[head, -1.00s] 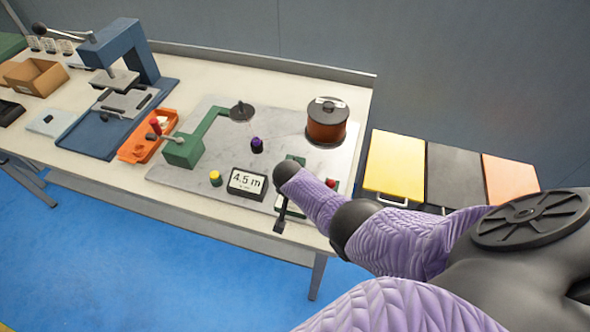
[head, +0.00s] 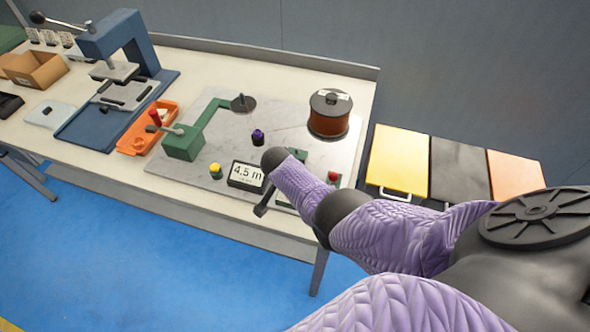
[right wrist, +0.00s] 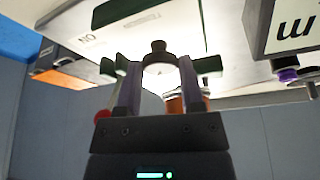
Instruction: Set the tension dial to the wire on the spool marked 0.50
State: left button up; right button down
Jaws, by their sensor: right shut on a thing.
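The spool (head: 329,115) of copper-coloured wire stands at the back right of the grey plate. A small label shows on its top, too small to read. My left gripper is not in view.
A red button (head: 333,177), yellow button (head: 216,170) and purple knob (head: 257,138) are near my right arm. A green wire arm (head: 186,143) and orange tray (head: 140,140) stand further left. Yellow, black and orange bins (head: 398,160) are on the right.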

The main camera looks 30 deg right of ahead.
jog(key=c, duration=0.6)
grip_release()
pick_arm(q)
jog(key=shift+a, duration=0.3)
pick_arm(e)
jog(key=o, duration=0.4)
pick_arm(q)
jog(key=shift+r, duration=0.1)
pick_arm(e)
jog(key=shift+r, duration=0.1)
pick_arm(q)
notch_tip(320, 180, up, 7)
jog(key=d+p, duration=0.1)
jog(key=p, duration=0.6)
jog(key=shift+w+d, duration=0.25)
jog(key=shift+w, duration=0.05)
pick_arm(e)
jog(key=v, duration=0.9)
jog(key=shift+s+a+r, duration=0.1)
jog(key=shift+a+r, duration=0.05)
jog(key=shift+r, duration=0.25)
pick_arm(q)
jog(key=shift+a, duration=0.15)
